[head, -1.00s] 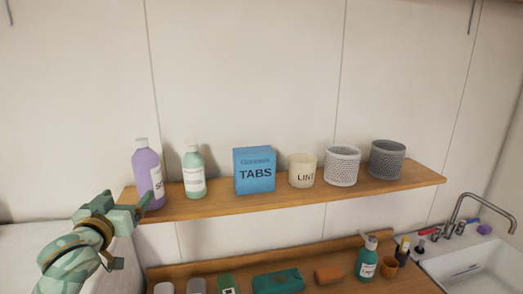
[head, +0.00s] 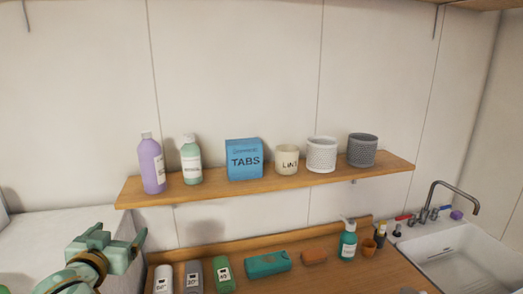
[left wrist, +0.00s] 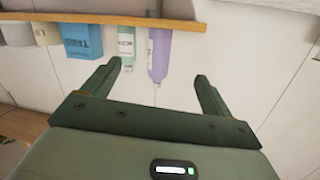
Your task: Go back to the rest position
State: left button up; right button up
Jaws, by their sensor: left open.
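My left gripper (head: 140,242) is at the lower left of the head view, below the left end of the wooden shelf and apart from it. In the left wrist view its two fingers (left wrist: 157,75) are spread with nothing between them. A purple bottle (head: 151,164) stands upright at the shelf's left end, with a green bottle (head: 191,160) beside it. In the left wrist view the purple bottle (left wrist: 161,52) appears upside down beyond the fingers. My right gripper is not in view.
The shelf (head: 300,181) also holds a blue TABS box (head: 244,160), a cream cup (head: 287,159) and two mesh baskets. The counter (head: 310,280) below carries several containers, a teal case (head: 267,264) and a pump bottle (head: 348,245). A sink (head: 460,255) is at right.

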pick_arm(q)
jog(key=s+d+f+m+g+y, duration=0.1)
jog(key=s+f+m+g+y, duration=0.3)
jog(key=s+f, duration=0.8)
jog(key=s+d+f+m+g+h, duration=0.1)
jog(key=s+f+m+g, duration=0.4)
jog(key=s, duration=1.1)
jog(key=s+d+f+n+g+h+b, duration=0.15)
jog(key=f+b, duration=0.45)
jog(key=f, duration=1.4)
jog(key=s+d+f+n+g+h+b, duration=0.1)
jog(key=s+d+f+n+g+b, duration=0.3)
jog(key=f, duration=1.6)
jog(key=s+f+h+b, duration=0.1)
jog(key=s+f+b, duration=0.4)
jog(key=s+f, duration=0.3)
jog(key=s+f+h+b, duration=0.1)
jog(key=s+f+b, duration=0.4)
jog(key=f, duration=1.1)
jog(key=s+g, duration=0.1)
jog(key=s, duration=0.2)
jog(key=shift+s+a, duration=0.25)
jog(key=shift+a, duration=0.05)
jog(key=shift+f, duration=0.1)
